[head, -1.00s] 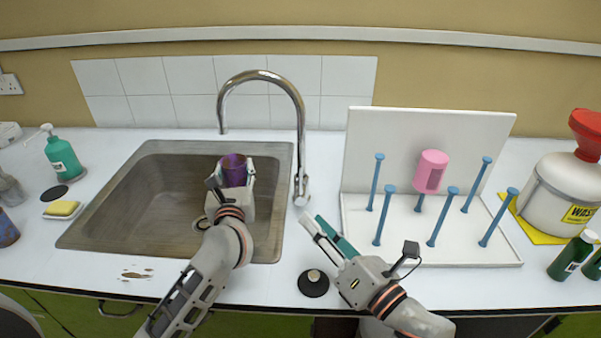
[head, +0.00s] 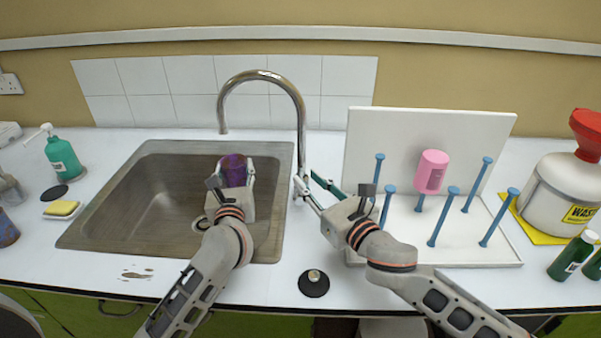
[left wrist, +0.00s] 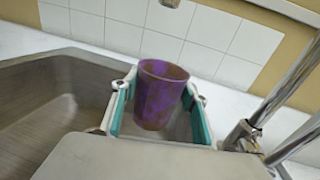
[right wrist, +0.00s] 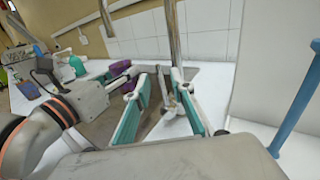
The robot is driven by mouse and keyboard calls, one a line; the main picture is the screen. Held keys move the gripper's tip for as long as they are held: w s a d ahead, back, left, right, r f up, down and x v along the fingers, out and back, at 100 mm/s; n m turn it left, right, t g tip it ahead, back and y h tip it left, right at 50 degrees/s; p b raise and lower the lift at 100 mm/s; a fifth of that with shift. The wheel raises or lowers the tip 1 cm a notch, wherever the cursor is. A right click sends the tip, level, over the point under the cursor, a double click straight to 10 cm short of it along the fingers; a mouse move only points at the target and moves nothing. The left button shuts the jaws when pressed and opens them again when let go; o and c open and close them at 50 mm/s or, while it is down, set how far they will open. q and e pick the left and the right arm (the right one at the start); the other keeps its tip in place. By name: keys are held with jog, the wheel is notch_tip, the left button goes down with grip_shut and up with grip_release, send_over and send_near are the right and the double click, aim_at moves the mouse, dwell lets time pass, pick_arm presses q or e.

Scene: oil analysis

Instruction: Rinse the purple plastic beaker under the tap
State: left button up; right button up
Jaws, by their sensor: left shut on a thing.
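The purple beaker (head: 233,170) has brown stains and stands upright in my left gripper (head: 234,180), over the right part of the sink (head: 130,205). In the left wrist view the beaker (left wrist: 160,92) sits between the two teal-lined fingers (left wrist: 158,118).
Right of the tap, a white drying rack (head: 480,255) with blue pegs carries a pink beaker (head: 432,172). A waste container (head: 565,190) and green bottles stand far right. A black stopper (head: 314,284) lies in front. A soap bottle (head: 62,155) and sponge (head: 62,208) are left of the sink.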

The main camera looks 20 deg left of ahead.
aim_at(300, 195)
jog(key=shift+x, duration=2.2)
grip_shut()
